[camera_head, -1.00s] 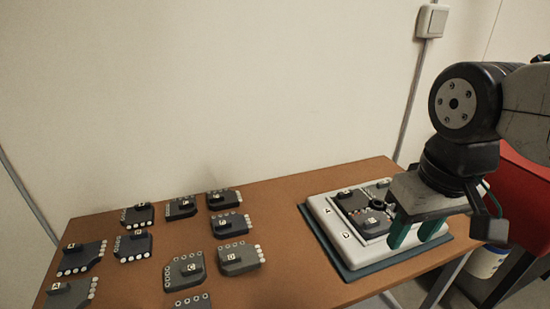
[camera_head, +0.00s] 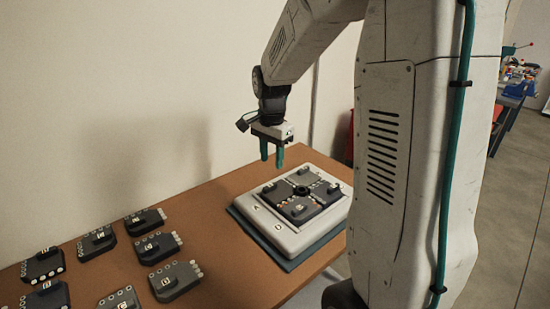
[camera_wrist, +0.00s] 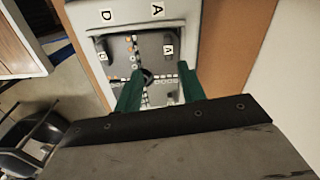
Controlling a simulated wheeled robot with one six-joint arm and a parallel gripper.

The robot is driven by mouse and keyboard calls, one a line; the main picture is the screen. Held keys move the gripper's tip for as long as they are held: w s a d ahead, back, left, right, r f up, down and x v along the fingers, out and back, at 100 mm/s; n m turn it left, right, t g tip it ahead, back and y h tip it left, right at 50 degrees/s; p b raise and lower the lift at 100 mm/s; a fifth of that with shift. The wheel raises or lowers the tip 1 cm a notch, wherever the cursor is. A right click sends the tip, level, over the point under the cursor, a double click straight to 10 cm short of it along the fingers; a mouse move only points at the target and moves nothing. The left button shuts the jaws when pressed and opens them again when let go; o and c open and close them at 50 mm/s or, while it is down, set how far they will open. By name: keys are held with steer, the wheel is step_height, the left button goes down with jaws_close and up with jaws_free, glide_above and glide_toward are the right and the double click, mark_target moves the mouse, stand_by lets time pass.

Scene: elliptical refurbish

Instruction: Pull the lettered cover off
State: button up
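A white box (camera_head: 262,222) with letters on its rim stands on a dark blue mat on the table. Several dark quarter-shaped covers (camera_head: 298,208), each with a raised lettered block, sit in its recess around a round black hub (camera_head: 302,190). In the wrist view the box rim (camera_wrist: 130,16) bears D and A, and a lettered block (camera_wrist: 168,48) shows inside. My gripper (camera_head: 272,161) points down above the box's far side, apart from the covers. Its green fingers are open and empty; in the wrist view they (camera_wrist: 160,88) hide part of the recess.
Several loose dark lettered pieces (camera_head: 174,279) lie on the brown table (camera_head: 215,250) at the left. Bare tabletop separates them from the box. A wall stands close behind the table. My arm hides the table's right end in the head view.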

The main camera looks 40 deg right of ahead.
mark_target(275, 183)
steer(key=shift+w+d+f+m, duration=0.35)
steer(key=shift+w+d+f, duration=0.05)
steer(key=shift+d+f, duration=0.2)
steer(key=shift+w+d+f+m, duration=0.35)
steer(key=shift+d+f, duration=0.1)
steer(key=shift+f, duration=0.15)
steer(key=shift+w+d+f, duration=0.15)
steer(key=shift+f, duration=3.8)
jaws_close()
